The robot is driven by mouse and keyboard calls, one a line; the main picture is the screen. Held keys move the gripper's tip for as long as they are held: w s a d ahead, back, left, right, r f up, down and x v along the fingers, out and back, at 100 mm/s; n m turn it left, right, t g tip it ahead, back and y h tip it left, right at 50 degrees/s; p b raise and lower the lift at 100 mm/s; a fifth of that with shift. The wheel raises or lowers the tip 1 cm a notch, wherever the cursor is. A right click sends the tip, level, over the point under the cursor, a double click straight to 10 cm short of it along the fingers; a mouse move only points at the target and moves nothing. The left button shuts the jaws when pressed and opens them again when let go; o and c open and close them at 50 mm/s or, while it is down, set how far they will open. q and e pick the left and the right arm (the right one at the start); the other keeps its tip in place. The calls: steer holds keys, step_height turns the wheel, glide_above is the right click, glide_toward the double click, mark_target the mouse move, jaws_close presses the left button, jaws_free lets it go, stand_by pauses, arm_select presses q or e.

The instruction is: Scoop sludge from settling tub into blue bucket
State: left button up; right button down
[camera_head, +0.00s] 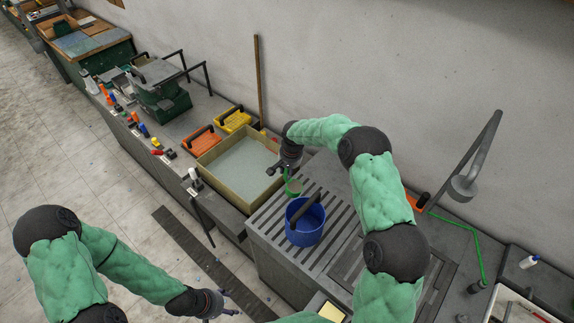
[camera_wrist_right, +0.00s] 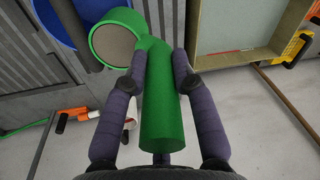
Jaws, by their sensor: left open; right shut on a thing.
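The settling tub (camera_head: 213,181) is a tan-walled box holding pale grey sludge (camera_head: 240,162). The blue bucket (camera_head: 305,232) stands on the slatted grey drainboard, right of and nearer than the tub. My right gripper (camera_head: 283,171) is shut on the handle of a green scoop (camera_wrist_right: 158,100). The scoop's round cup (camera_head: 293,187) hangs between tub and bucket. In the wrist view a flat grey-brown surface shows inside its rim; I cannot tell how deep it is. The bucket's rim (camera_wrist_right: 52,12) is beside the cup there. My left gripper (camera_head: 226,302) is open and empty, low over the floor.
Orange (camera_head: 201,140) and yellow (camera_head: 233,121) trays lie behind the tub. A grey tap (camera_head: 465,180) and a green hose (camera_head: 470,240) are at the right. A wall runs behind the counter. Bottles and tools line the left counter.

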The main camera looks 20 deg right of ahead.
mark_target(291, 182)
steer(key=f, duration=0.1)
steer(key=s+f+t, duration=0.1)
steer(key=f, duration=0.1)
steer(key=d+f+t+y, duration=0.1)
steer(key=f, duration=0.1)
steer(key=shift+s, duration=0.35)
steer(key=shift+s+f+t+y, duration=0.1)
steer(key=shift+f+t+y, duration=0.2)
steer(key=shift+f+t, duration=0.15)
steer(key=shift+f, duration=0.1)
steer(key=shift+f+b, duration=0.25)
steer(key=shift+b, duration=0.3)
steer(key=shift+s+d+r+t+b, duration=0.15)
steer(key=shift+t+b, duration=0.2)
steer(key=shift+b, duration=2.85)
stand_by(2.8)
